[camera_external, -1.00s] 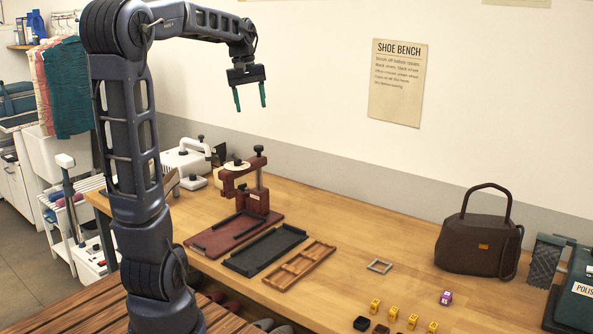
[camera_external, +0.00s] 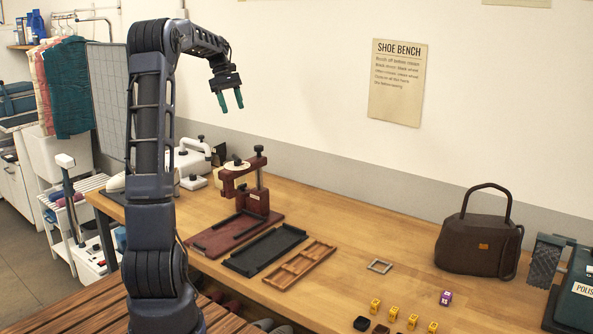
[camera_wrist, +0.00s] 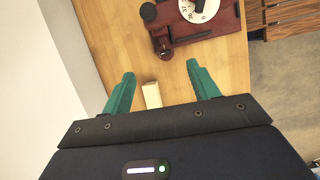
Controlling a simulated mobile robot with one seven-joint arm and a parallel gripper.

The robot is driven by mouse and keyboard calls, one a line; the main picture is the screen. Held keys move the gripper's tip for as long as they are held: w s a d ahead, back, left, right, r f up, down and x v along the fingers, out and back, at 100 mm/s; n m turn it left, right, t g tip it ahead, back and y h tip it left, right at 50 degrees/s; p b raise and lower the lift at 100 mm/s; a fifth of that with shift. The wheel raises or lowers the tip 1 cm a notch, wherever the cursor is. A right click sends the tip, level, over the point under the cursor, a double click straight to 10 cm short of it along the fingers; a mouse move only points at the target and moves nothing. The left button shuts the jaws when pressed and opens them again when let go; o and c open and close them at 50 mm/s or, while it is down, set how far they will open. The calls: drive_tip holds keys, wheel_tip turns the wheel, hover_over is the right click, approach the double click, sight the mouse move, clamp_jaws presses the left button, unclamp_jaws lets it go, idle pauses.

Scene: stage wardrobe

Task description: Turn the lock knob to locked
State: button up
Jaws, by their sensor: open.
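My gripper (camera_external: 230,103) is open and empty, in the air above and behind the press. Its green fingers (camera_wrist: 160,70) point toward the bench in the wrist view.
A black tray (camera_external: 264,250) and a wooden tray (camera_external: 300,266) lie before the press. A white machine (camera_external: 188,165) stands to its left. A cream block (camera_wrist: 152,95) shows between my fingers, below them. A brown bag (camera_external: 478,240) and several yellow blocks (camera_external: 393,313) are at right.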

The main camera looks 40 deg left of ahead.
drive_tip(key=a+f, duration=0.1)
drive_tip(key=a, duration=0.1)
approach(242, 184)
drive_tip(key=shift+n, duration=0.3)
drive_tip(key=x, duration=0.8)
drive_tip(key=shift+w+a+f, duration=0.1)
drive_tip(key=shift+w+f, duration=0.05)
drive_tip(key=c, duration=1)
